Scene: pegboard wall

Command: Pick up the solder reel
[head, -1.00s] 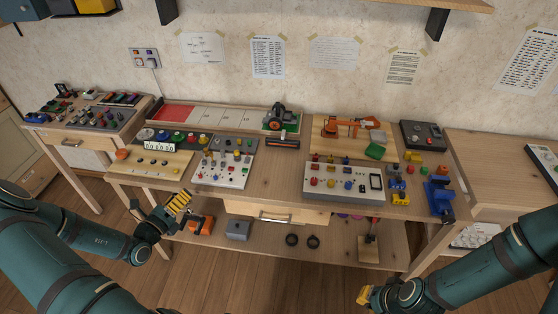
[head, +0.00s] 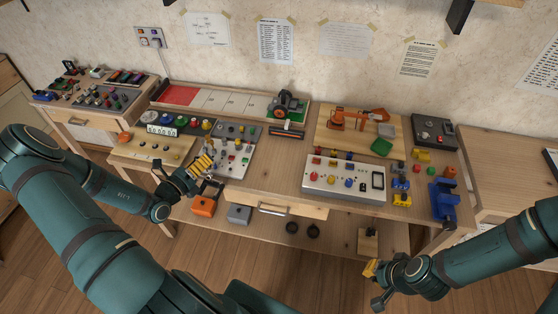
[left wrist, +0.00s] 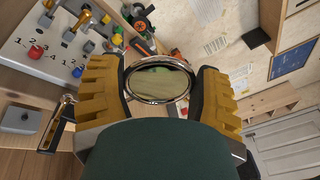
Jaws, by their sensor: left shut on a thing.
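My left gripper (head: 203,165), with yellow ribbed fingers, is over the front edge of the workbench, beside the left switch panel (head: 233,150). In the left wrist view the gripper (left wrist: 160,85) is shut on a round thing with a shiny silver rim (left wrist: 158,62), which looks like the solder reel. Its face appears dull yellow-green and its lower part is hidden by my gripper. I cannot make the reel out in the head view. My right gripper (head: 372,270) is low at the right, in front of the bench, and its finger opening cannot be judged.
A grey panel with knobs (head: 343,180), a blue vise (head: 443,201) and an orange robot arm model (head: 352,117) stand on the bench. The lower shelf holds an orange box (head: 204,205), a grey box (head: 239,214) and two dark rings. Bare wood lies mid-bench.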

